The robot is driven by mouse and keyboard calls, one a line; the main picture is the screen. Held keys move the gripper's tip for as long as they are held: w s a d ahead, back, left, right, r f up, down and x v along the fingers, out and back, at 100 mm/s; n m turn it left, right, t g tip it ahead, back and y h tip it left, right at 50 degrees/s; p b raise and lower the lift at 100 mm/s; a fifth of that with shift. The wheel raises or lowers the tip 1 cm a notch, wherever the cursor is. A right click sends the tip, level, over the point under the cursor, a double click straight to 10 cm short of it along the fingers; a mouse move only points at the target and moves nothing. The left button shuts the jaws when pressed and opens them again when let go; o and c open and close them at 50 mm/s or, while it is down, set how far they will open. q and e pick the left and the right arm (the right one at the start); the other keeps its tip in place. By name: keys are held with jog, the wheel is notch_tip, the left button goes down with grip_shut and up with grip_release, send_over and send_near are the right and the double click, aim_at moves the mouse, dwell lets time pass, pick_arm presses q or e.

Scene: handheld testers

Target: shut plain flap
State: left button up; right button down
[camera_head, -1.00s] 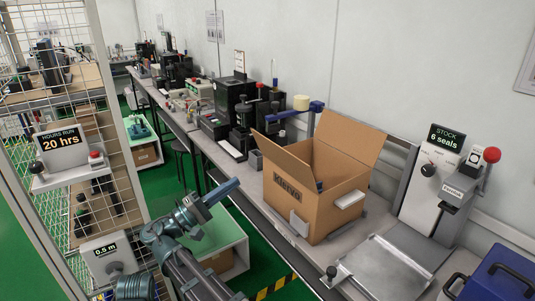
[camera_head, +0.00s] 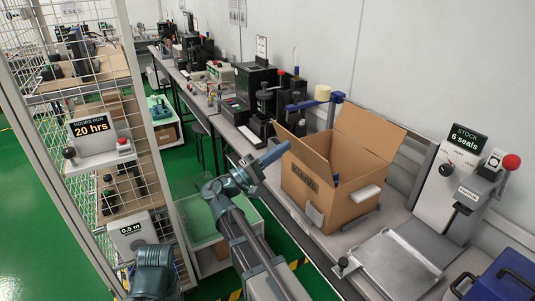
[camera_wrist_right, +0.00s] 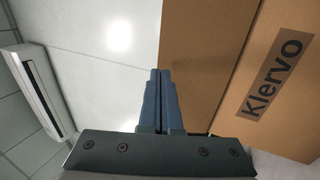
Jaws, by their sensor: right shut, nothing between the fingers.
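An open brown cardboard box (camera_head: 345,207) stands on the bench, with a dark Klervo print on its left wall. A bare flap (camera_head: 309,157) stands up along that wall's top edge. A larger flap (camera_head: 368,128) stands up on the far right, also without visible print. My right gripper (camera_head: 286,147) is shut and empty, its tips beside the left flap's outer face; I cannot tell whether they touch. In the wrist view, the shut fingers (camera_wrist_right: 159,72) point up past bare cardboard (camera_wrist_right: 205,50), with the Klervo wall (camera_wrist_right: 262,110) at right. My left gripper is out of view.
A metal plate (camera_head: 400,262) and a seal dispenser (camera_head: 452,190) stand right of the box. A blue case (camera_head: 505,272) is at the lower right. Black bench devices (camera_head: 262,88) stand behind. A mesh cage (camera_head: 100,190) is on the left.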

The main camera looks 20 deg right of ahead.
aim_at(297, 139)
jog(key=shift+x, duration=1.05)
jog(key=shift+d+r+p, duration=0.2)
jog(key=shift+r+p, duration=0.1)
jog(key=shift+p, duration=0.55)
jog(key=d+r+y+p, duration=0.1)
jog(key=p, duration=0.3)
jog(key=d+r+y+p, duration=0.1)
jog(key=d+y+p, duration=0.1)
jog(key=p, duration=0.2)
jog(key=shift+w+r+y+p, duration=0.15)
jog(key=shift+r+y+p, duration=0.15)
jog(key=shift+p, duration=0.1)
jog(key=d+f+y+p, duration=0.4)
jog(key=d+y+p, duration=0.3)
jog(key=y, duration=0.1)
jog(key=w+d+f+g+y+p, duration=0.1)
jog(key=d+f+y+p, duration=0.4)
jog(key=d+y+p, duration=0.2)
jog(key=shift+d+y, duration=0.65)
jog(key=shift+y, duration=0.65)
jog(key=shift+w, duration=0.1)
